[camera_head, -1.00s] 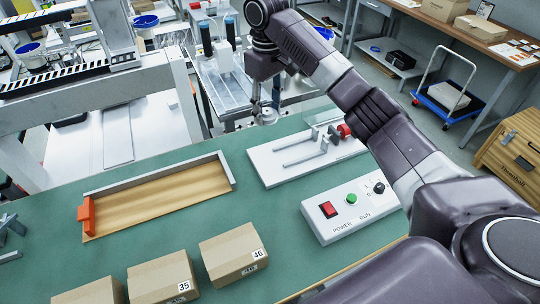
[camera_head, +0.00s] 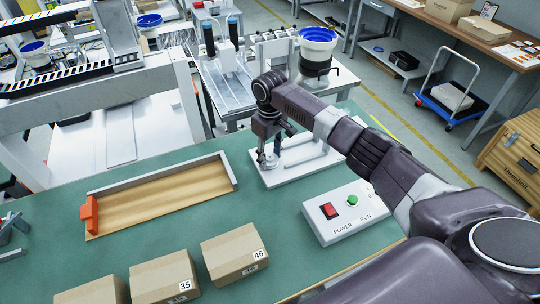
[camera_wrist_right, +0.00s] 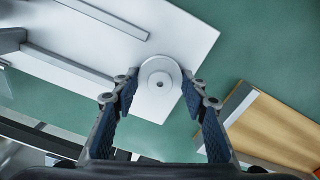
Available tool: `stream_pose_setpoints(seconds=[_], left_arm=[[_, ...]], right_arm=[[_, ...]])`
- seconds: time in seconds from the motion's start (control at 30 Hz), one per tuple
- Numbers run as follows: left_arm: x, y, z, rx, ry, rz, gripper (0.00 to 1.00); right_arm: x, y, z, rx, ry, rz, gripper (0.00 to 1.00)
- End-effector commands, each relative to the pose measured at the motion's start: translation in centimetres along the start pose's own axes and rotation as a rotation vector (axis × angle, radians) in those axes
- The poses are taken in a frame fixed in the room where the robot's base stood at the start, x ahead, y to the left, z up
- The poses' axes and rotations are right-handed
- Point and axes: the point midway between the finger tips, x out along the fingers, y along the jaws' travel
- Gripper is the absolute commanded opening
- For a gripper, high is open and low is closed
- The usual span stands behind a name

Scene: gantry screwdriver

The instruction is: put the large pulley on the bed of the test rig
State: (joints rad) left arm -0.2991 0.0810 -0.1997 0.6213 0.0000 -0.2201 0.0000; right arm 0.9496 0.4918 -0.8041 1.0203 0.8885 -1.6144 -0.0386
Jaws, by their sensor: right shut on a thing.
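The large pulley (camera_wrist_right: 160,84) is a pale grey disc with a raised hub and a small centre hole. In the wrist view it sits between the fingertips of my right gripper (camera_wrist_right: 158,92), which is shut on it. The test rig's white bed (camera_head: 285,180) lies on the green table; it also shows in the wrist view (camera_wrist_right: 190,35). In the head view my right gripper (camera_head: 267,160) points down at the bed's left end, and the pulley is mostly hidden there. I cannot tell whether the pulley touches the bed. My left gripper is not in view.
A wooden tray with a grey rail and orange end (camera_head: 160,196) lies left of the bed. A control box (camera_head: 345,215) with red and green buttons stands in front of it. Several cardboard boxes (camera_head: 234,254) line the front edge. Green table is bare between.

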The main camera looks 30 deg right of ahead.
Motion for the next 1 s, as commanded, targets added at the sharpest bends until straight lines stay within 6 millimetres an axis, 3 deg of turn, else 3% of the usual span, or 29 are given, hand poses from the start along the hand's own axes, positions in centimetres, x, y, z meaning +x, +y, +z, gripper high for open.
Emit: stream_pose_setpoints(seconds=[0.37, 0.4, 0.53, 0.83, 1.0], left_arm=[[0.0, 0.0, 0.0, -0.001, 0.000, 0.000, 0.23], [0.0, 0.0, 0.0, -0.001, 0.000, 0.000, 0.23], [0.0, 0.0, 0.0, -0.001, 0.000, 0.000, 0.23], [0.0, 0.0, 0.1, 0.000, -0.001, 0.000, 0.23], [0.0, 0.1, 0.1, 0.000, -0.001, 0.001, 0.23]], right_arm=[[0.4, 0.0, 0.0, 0.001, 0.000, 0.000, 0.15], [0.4, 0.0, 0.0, 0.001, 0.000, 0.000, 0.43], [0.4, 0.0, 0.0, 0.001, 0.000, 0.000, 0.58], [0.2, 0.0, 0.0, 0.001, 0.001, 0.000, 0.58], [-1.6, 0.1, -0.1, 0.001, 0.003, 0.000, 0.58]])
